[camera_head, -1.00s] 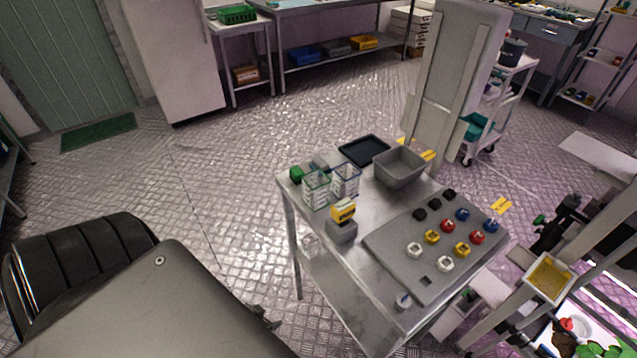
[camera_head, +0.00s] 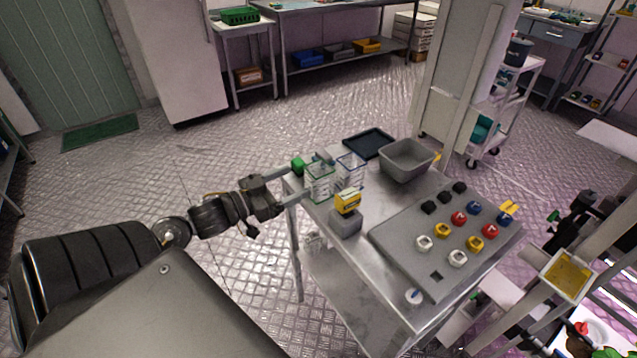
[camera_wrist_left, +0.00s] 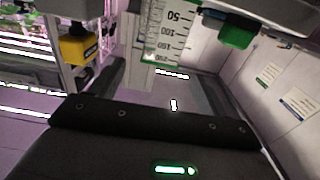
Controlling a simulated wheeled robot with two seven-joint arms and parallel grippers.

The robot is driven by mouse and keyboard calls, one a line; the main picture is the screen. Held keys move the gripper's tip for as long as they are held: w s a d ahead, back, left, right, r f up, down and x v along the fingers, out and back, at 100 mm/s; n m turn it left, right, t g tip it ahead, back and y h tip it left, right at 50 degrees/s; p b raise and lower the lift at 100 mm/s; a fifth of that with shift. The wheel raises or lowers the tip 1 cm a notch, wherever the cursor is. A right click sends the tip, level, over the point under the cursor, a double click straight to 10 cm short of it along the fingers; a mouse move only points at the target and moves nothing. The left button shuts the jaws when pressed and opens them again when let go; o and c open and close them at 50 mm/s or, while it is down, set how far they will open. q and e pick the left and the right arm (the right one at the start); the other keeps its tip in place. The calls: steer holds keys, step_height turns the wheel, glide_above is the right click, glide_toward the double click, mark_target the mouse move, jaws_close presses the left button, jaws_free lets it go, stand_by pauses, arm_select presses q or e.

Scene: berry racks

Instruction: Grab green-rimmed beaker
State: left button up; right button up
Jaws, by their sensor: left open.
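The green-rimmed beaker (camera_head: 319,184), clear with square walls, stands at the left edge of the metal table, left of a blue-rimmed beaker (camera_head: 350,171). My left gripper (camera_head: 301,184) is open at the table's left edge, its fingers pointing at the green-rimmed beaker. In the left wrist view, the beaker's graduated wall (camera_wrist_left: 165,35) appears between and beyond the fingers of the left gripper (camera_wrist_left: 163,76). Whether a finger touches it cannot be told. My right gripper is not in view.
Close by are a green block (camera_head: 298,163) and a yellow item (camera_head: 347,201) on a grey block (camera_head: 345,222). A grey bin (camera_head: 406,160), a dark tray (camera_head: 369,143) and a grey board (camera_head: 440,262) with several coloured pieces fill the table. Floor left of it is clear.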

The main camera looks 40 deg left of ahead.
mark_target(310, 176)
arm_select(q)
steer(key=x, duration=0.3)
steer(key=shift+w, duration=0.2)
steer(key=shift+w+d+p, duration=0.1)
steer(key=shift+w+p, duration=0.2)
steer(key=p+x, duration=0.1)
steer(key=x, duration=0.3)
steer(key=shift+w+d+f, duration=0.1)
steer(key=shift+w+f, duration=0.1)
steer(key=shift+w, duration=0.1)
steer(key=c, duration=1)
